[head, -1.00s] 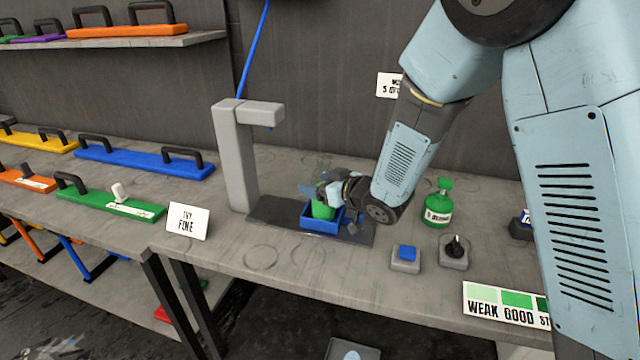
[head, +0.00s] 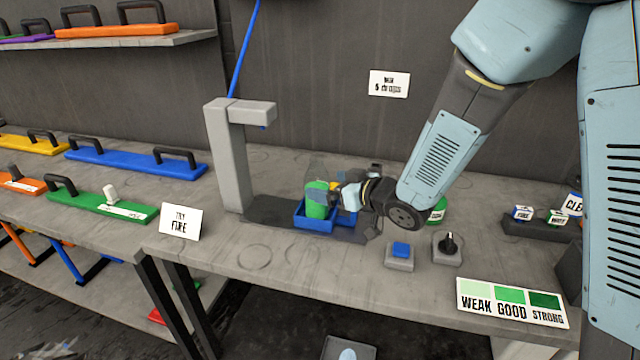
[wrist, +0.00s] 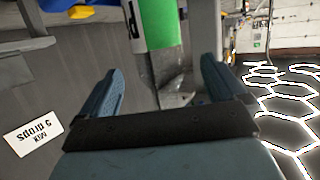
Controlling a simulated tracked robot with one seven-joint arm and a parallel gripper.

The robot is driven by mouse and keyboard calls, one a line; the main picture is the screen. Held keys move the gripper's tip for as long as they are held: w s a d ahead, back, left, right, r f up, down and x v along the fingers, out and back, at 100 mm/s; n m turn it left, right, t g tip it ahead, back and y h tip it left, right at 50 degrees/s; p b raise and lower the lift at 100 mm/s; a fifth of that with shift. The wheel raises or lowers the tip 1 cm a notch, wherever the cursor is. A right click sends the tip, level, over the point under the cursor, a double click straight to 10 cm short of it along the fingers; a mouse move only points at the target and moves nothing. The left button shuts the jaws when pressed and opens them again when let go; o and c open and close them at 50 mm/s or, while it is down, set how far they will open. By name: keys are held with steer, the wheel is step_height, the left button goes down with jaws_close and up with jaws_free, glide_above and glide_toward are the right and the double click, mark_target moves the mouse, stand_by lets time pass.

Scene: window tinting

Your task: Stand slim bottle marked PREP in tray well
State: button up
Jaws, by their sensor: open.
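A slim green bottle (head: 317,203) stands upright in the blue tray (head: 318,225) under the grey stand. In the wrist view the bottle (wrist: 161,22) shows green with a white band, beyond the fingertips; its marking cannot be read. My gripper (head: 343,200) is just right of the bottle in the head view. The bottle's base is hidden by the tray wall.
A grey stand (head: 228,160) rises left of the tray. Another green bottle (head: 438,212) is mostly hidden behind my arm. A blue button box (head: 400,256) and a black-knob box (head: 447,247) sit at the front right.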

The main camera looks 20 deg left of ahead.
steer(key=shift+v, duration=2.6)
steer(key=w+d+r+m+t+h, duration=0.2)
steer(key=w+d+r+m+h, duration=0.15)
steer(key=d, duration=0.55)
steer(key=w+d+r+m+t+h, duration=0.2)
steer(key=w+d+r+h, duration=0.15)
steer(key=d, duration=0.55)
steer(key=s+d+r+m+h, duration=0.2)
steer(key=d, duration=0.5)
steer(key=s+d+r+m+h, duration=0.2)
steer(key=d+r, duration=0.1)
steer(key=d, duration=0.3)
steer(key=s+d+r+m+g+h, duration=0.1)
steer(key=s+d, duration=0.3)
steer(key=s, duration=0.4)
steer(key=s+d+r+m+g+h, duration=0.1)
steer(key=s+d+m+g, duration=0.2)
steer(key=s, duration=0.6)
steer(key=shift+d+r, duration=0.35)
steer(key=shift+d, duration=0.8)
